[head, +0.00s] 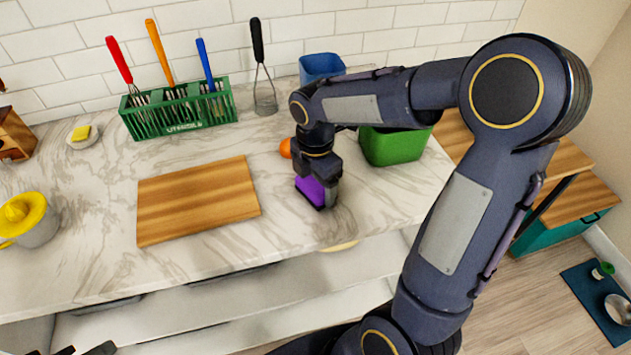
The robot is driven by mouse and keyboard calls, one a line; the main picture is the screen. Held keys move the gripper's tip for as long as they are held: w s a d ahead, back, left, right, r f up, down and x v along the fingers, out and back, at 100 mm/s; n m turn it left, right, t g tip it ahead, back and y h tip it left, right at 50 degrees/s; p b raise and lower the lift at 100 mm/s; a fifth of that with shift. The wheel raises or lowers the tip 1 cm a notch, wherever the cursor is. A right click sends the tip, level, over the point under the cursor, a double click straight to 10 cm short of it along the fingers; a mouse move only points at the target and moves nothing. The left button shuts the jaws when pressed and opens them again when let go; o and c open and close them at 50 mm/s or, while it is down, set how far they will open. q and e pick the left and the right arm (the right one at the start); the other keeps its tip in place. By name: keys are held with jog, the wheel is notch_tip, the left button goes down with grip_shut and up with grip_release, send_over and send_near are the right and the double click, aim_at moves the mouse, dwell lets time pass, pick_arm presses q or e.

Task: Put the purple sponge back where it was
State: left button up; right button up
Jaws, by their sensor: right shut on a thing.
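The purple sponge (311,189) has a dark underside and is at the marble counter, right of the cutting board. My right gripper (320,190) comes down over it from above and is shut on it. I cannot tell whether the sponge touches the counter or is held just above it. Part of the sponge is hidden by the gripper. My left gripper does not show clearly; only dark tips (85,350) appear at the bottom left edge.
A wooden cutting board (195,200) lies left of the sponge. An orange item (285,148) is partly hidden. A yellow juicer (28,218) and small dish (83,136) are left.

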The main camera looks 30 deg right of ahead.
aim_at(315, 182)
jog(key=shift+f, duration=0.2)
jog(key=o, duration=0.9)
notch_tip(315, 182, up, 12)
jog(key=s+a+f+m+t+y, duration=0.1)
jog(key=s+m+t, duration=0.1)
jog(key=s+m, duration=0.3)
jog(key=s+a+f+m+t+y, duration=0.1)
jog(key=s+f+m, duration=0.1)
jog(key=s+m, duration=0.4)
jog(key=s+a+f+m+t+y, duration=0.1)
jog(key=s+a+m+t, duration=0.1)
jog(key=s+m, duration=0.4)
jog(key=shift+f+m+t+y+p, duration=0.15)
jog(key=shift+m+y+p, duration=0.05)
jog(key=shift+m, duration=0.95)
jog(key=shift+f+m+t+y+p, duration=0.1)
jog(key=shift+m+t+y+p, duration=0.1)
jog(key=shift+m, duration=0.95)
